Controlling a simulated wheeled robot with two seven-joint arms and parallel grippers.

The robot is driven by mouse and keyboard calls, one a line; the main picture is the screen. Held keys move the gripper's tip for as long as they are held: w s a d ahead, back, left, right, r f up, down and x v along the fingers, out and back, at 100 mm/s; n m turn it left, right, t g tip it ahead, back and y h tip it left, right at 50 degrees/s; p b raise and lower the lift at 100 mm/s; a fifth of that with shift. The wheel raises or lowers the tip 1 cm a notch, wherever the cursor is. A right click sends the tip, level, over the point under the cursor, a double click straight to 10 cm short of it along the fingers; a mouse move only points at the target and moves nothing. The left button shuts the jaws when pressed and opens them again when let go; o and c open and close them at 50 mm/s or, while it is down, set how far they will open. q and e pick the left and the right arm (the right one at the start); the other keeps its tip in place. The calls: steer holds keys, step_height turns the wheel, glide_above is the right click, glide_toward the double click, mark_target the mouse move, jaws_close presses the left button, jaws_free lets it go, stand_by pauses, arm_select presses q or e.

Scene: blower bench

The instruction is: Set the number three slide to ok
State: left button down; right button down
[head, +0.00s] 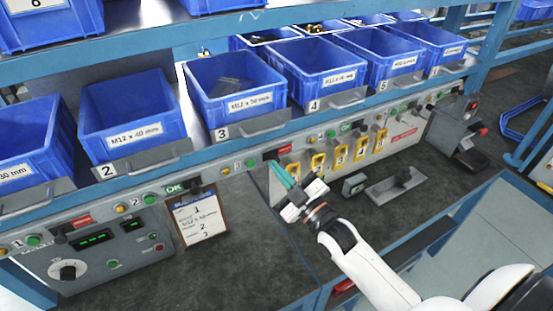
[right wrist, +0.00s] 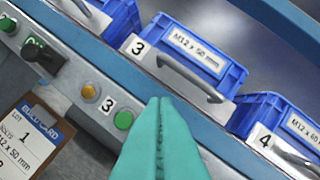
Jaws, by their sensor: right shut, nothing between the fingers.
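The number three slide (head: 268,157) is on the grey control rail below the bin labelled 3. Its dark knob seems to sit at the left, with a red label showing to its right. My right gripper (head: 274,165) is shut and empty, its teal fingertips just in front of and below that slide. Whether they touch it I cannot tell. In the right wrist view the shut fingers (right wrist: 160,102) cover the slide; the number 3 tag (right wrist: 108,105) and green button (right wrist: 123,120) show just left of them. My left gripper is not in view.
Number two slide (head: 195,185) has its knob right, with a green OK label showing. The blue number 3 bin (head: 215,118) stands above the rail. A clipboard card (head: 200,218) hangs at left; several yellow tags (head: 340,155) are at right. The bench top below is largely clear.

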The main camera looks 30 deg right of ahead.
mark_target(274, 159)
steer(key=w, duration=0.1)
steer(key=w+d+f+p, duration=0.1)
steer(key=w, duration=0.1)
steer(key=w+f+p, duration=0.1)
steer(key=shift+w+d, duration=0.15)
stand_by(0.4)
steer(key=d+b, duration=0.1)
steer(key=d, duration=0.4)
steer(key=shift+w+d+f, duration=0.1)
